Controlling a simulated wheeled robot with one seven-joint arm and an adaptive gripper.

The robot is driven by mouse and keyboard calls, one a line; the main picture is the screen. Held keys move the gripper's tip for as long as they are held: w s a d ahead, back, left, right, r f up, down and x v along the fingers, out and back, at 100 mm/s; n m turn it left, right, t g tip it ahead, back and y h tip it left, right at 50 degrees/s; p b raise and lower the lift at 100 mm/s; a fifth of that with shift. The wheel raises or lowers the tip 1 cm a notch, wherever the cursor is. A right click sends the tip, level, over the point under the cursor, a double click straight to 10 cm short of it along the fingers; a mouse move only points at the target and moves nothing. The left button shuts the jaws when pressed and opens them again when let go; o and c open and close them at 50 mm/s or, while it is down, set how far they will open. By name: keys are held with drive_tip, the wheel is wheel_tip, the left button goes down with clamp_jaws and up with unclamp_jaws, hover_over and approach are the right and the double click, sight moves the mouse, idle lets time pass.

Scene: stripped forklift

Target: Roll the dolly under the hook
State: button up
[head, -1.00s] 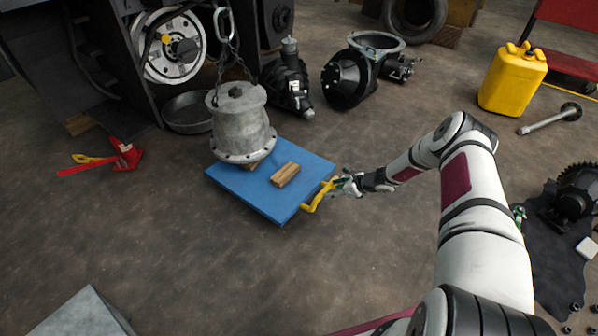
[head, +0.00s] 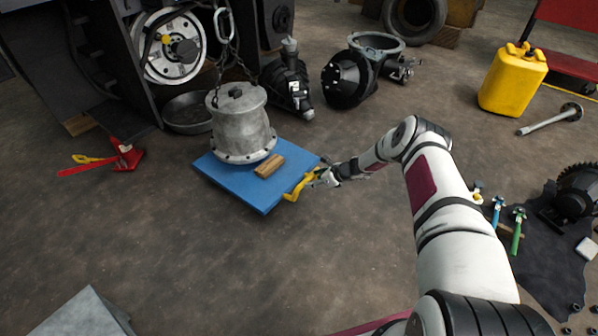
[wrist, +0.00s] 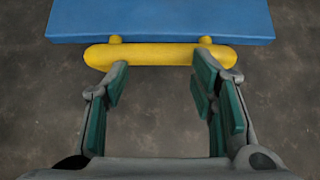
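The dolly is a flat blue platform (head: 225,181) with a yellow handle (head: 300,186) at its right end. A wooden block (head: 269,165) lies on it. The hook (head: 223,22) hangs on a chain at the top, with chain slings running down to a grey flanged housing (head: 240,125). The housing overlaps the dolly's left part in the head view; I cannot tell whether it touches the deck. My gripper (head: 326,177) is at the handle. In the wrist view its fingers (wrist: 162,70) are spread apart, with tips against or just over the yellow bar (wrist: 160,55).
A red jack (head: 126,156) lies on the floor left of the dolly. A round pan (head: 187,115) and black machine parts (head: 345,80) lie behind it. A yellow canister (head: 513,80) stands at the right. The floor in front of the dolly is clear.

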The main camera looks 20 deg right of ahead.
drive_tip(key=shift+w+a, duration=1.9)
drive_tip(key=shift+w, duration=0.3)
drive_tip(key=s+d+p, duration=0.5)
drive_tip(key=s+p, duration=0.1)
wheel_tip(320, 180, up, 9)
drive_tip(key=p, duration=0.5)
drive_tip(key=shift+s+r, duration=0.15)
drive_tip(key=shift+r, duration=0.05)
drive_tip(key=shift+d, duration=0.1)
